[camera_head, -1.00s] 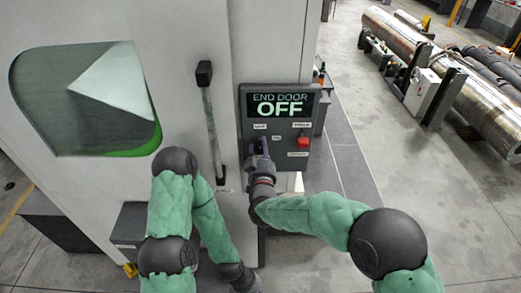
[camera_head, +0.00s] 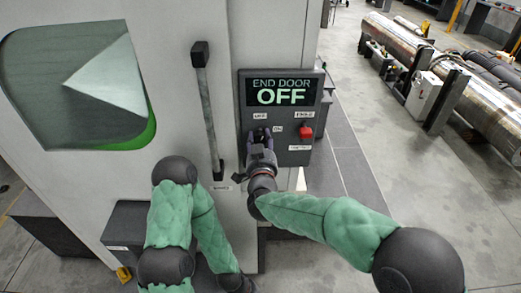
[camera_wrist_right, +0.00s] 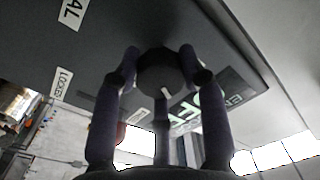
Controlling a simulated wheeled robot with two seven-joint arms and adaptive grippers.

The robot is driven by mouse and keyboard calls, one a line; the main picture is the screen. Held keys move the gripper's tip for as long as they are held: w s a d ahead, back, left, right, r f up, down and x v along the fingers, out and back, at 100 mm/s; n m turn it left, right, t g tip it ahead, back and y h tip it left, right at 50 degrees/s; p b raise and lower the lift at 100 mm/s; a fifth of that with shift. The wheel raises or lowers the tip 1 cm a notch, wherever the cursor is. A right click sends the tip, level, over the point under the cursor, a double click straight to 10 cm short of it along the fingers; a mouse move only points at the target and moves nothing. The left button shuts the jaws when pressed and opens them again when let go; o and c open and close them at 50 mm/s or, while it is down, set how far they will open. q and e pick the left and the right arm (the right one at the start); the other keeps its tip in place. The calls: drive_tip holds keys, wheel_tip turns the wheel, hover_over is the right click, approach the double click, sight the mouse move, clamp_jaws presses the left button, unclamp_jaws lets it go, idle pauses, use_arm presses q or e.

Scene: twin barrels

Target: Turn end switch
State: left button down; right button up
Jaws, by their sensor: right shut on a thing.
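The control panel (camera_head: 290,133) is dark, with a display (camera_head: 281,92) reading "END DOOR OFF". The end switch is a round dark knob with a white pointer mark (camera_wrist_right: 160,76) in the right wrist view. In the head view my gripper mostly hides it. My right gripper (camera_head: 261,137) is at the panel's lower left; its fingers also show in the wrist view (camera_wrist_right: 162,88). It is shut on the knob, with fingers on both sides of it. My left arm hangs at lower left, and its gripper is not in view.
A red button (camera_head: 306,132) sits right of the switch. A long door handle (camera_head: 207,110) stands left of the panel on the grey machine (camera_head: 180,25), beside a window (camera_head: 75,85). Large metal cylinders (camera_head: 440,75) lie at the right. The floor between is clear.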

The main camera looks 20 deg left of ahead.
drive_tip(key=m+b, duration=0.4)
drive_tip(key=f+m+b, duration=0.1)
drive_tip(key=m+b, duration=0.3)
drive_tip(key=b, duration=0.1)
drive_tip(key=shift+s+a+f, duration=0.1)
drive_tip(key=shift+a+f, duration=0.05)
drive_tip(key=shift+a, duration=0.05)
drive_tip(key=shift+r+m+b, duration=0.2)
drive_tip(key=shift+m+b, duration=1.85)
drive_tip(key=shift+m, duration=0.25)
drive_tip(key=shift+r, duration=0.1)
drive_tip(key=o, duration=1.1)
drive_tip(key=shift+a, duration=0.1)
drive_tip(key=shift+o, duration=0.2)
drive_tip(key=shift+r, duration=0.15)
drive_tip(key=shift+r, duration=0.1)
drive_tip(key=v, duration=1.2)
